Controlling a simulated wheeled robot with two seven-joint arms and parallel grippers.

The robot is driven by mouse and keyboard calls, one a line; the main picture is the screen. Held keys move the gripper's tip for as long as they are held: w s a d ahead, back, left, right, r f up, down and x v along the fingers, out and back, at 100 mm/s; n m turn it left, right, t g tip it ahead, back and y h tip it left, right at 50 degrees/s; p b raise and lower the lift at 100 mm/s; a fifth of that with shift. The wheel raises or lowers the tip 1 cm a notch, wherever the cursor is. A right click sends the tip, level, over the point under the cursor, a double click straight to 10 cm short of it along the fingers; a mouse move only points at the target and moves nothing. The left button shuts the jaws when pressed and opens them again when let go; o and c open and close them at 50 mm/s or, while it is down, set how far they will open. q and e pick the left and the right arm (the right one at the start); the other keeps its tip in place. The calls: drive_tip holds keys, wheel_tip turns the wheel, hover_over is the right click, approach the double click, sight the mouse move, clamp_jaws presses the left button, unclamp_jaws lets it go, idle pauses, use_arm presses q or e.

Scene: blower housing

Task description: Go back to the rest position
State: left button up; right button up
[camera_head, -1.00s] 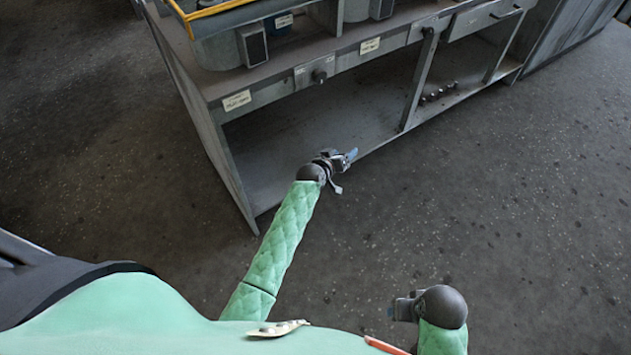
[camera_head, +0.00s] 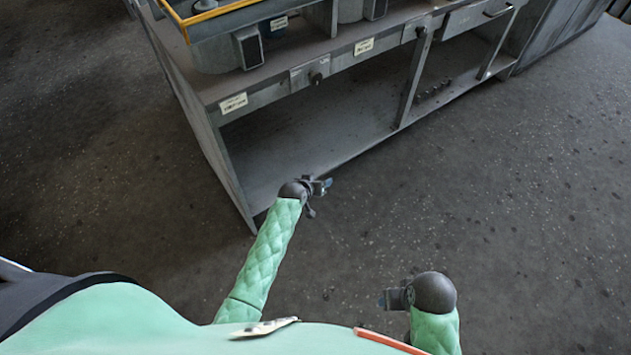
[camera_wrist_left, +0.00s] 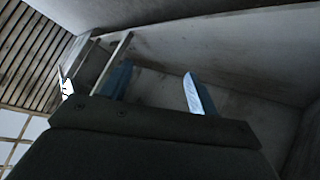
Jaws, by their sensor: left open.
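My left gripper (camera_head: 321,187) is at the end of the green padded arm, in front of the bench's open lower shelf in the head view. In the left wrist view its two blue fingers (camera_wrist_left: 158,90) stand apart with nothing between them. My right arm shows at the lower right of the head view, with its dark round wrist joint and part of the hand (camera_head: 392,299). The right fingers cannot be made out clearly.
A grey metal workbench (camera_head: 290,80) with a lower shelf (camera_head: 290,150) and drawers runs along the top. A yellow-edged tray (camera_head: 207,12) stands on it. Several small dark parts (camera_head: 432,90) lie on the shelf. The floor (camera_head: 540,220) to the right is clear.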

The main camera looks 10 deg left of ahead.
use_arm(q)
drive_tip(key=shift+f, duration=0.1)
idle(0.5)
drive_tip(key=s+a+r+m+g+y, duration=0.25)
drive_tip(key=s+r+g, duration=0.25)
drive_tip(key=s+r, duration=1.5)
drive_tip(key=s+f+g+p, duration=0.1)
drive_tip(key=s+g, duration=0.1)
drive_tip(key=s, duration=1.7)
drive_tip(key=shift+s+a+f+h, duration=0.2)
drive_tip(key=shift+s+f+h, duration=0.1)
drive_tip(key=shift+f+h, duration=0.1)
use_arm(e)
drive_tip(key=shift+t+y, duration=0.3)
drive_tip(key=shift+t, duration=0.1)
drive_tip(key=a+r, duration=0.2)
drive_tip(key=r, duration=0.1)
drive_tip(key=shift+w+r, duration=0.15)
drive_tip(key=shift+r, duration=0.05)
